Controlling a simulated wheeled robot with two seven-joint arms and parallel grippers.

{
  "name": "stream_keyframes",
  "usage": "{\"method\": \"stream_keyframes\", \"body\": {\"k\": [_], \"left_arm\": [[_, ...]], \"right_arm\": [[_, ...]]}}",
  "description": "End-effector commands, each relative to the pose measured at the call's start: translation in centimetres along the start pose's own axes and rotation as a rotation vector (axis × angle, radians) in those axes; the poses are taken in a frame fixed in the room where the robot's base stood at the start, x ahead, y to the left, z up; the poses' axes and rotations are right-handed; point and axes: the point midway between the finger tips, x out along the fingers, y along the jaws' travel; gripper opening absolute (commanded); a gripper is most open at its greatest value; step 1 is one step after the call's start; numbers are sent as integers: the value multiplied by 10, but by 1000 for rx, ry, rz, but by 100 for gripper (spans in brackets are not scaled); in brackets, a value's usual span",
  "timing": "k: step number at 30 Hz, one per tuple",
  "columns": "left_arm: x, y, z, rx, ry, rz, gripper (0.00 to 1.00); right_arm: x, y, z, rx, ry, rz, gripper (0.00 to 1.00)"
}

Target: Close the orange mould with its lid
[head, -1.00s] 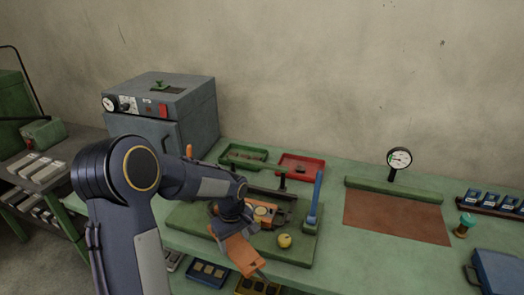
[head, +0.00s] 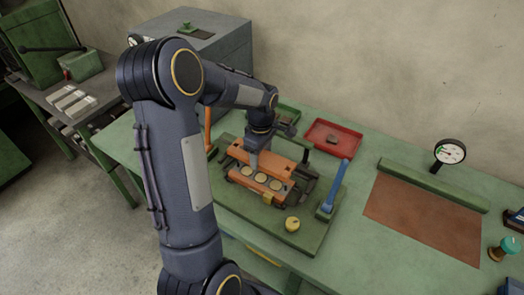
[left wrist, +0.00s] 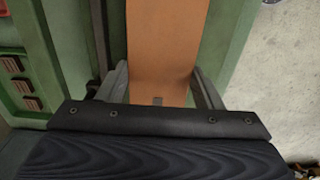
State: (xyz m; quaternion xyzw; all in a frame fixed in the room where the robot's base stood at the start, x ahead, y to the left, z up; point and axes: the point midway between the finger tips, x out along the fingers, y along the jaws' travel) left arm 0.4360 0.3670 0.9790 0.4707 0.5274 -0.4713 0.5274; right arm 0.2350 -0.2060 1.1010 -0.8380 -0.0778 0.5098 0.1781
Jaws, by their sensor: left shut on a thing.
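The orange mould (head: 246,180) sits on the green board, with pale round discs in its open top. The orange lid (head: 285,166) is in my left gripper (head: 256,157), at the far side of the mould. It leaves the discs uncovered, and I cannot tell whether it touches the mould. In the left wrist view the lid (left wrist: 165,45) is a flat orange plate between the two grey fingers of my left gripper (left wrist: 160,88). The fingertips are partly hidden in the head view. My right gripper is not in view.
A dial gauge (head: 449,152) and a brown mat (head: 425,215) are at right. Dark clamp parts flank the mould.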

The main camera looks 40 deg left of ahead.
Motion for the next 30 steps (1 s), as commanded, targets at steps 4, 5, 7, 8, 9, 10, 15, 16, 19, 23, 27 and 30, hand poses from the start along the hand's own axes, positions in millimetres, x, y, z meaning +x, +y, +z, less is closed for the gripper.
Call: {"method": "stream_keyframes", "body": {"k": [4,5,7,8,9,10,15,16,19,23,27,30], "left_arm": [[12,1,0,1,0,2,10],[14,1,0,1,0,2,10],[20,1,0,1,0,3,10],[22,1,0,1,0,3,10],[25,1,0,1,0,3,10],[27,1,0,1,1,2,10],[39,0,0,2,1,2,10],[41,0,0,3,1,2,10],[48,1,0,3,0,2,10],[58,1,0,3,0,3,10],[69,1,0,2,1,3,10],[75,1,0,2,1,3,10]], "right_arm": [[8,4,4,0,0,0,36],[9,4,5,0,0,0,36],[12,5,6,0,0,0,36],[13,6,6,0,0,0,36],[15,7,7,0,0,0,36],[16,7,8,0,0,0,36],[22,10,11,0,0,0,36],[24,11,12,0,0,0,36],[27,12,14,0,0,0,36],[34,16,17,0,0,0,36],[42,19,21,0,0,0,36],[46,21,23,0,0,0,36]]}}
